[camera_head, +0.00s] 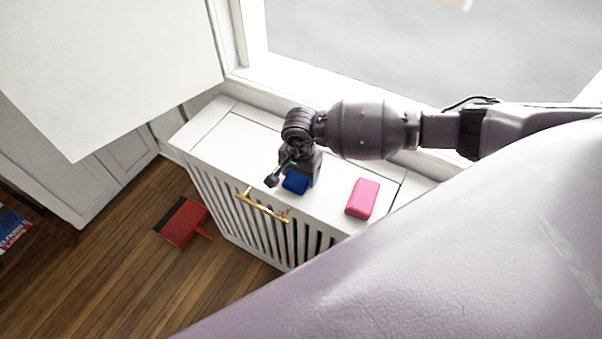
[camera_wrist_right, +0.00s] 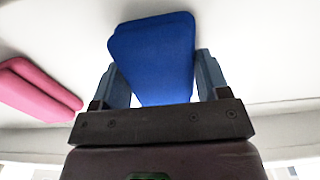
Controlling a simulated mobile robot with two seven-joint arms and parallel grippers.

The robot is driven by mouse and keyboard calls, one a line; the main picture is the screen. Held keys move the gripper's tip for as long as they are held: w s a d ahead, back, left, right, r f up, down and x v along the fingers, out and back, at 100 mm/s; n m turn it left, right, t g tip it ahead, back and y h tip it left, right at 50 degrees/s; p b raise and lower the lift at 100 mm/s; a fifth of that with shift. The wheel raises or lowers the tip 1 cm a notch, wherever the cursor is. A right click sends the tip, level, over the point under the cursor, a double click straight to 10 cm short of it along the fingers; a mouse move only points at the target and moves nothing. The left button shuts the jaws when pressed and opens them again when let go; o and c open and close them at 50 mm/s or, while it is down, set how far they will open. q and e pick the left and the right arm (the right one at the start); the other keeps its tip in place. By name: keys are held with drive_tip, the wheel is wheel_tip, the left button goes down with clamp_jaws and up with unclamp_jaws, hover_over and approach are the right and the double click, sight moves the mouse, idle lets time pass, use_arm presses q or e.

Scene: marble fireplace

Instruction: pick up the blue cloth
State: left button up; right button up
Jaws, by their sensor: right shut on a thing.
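The blue cloth (camera_head: 296,183) is a small folded block at the white cabinet top in the head view, partly hidden by my right gripper (camera_head: 298,174). In the right wrist view the blue cloth (camera_wrist_right: 155,58) sits between the two fingers of my right gripper (camera_wrist_right: 166,82), which is shut on it. I cannot tell whether the cloth still touches the cabinet top. My left gripper is not in view.
A pink block (camera_head: 362,198) lies on the white cabinet (camera_head: 225,138), right of the blue cloth. A gold handle (camera_head: 263,205) sticks out at the cabinet's front edge. A red object (camera_head: 183,222) lies on the wooden floor. A window sill runs behind the cabinet.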

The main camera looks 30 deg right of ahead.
drive_tip(key=shift+c, duration=0.4)
drive_tip(key=shift+r, duration=0.6)
wheel_tip(320, 180, up, 19)
drive_tip(key=shift+f+p, duration=0.1)
drive_tip(key=shift+p, duration=0.7)
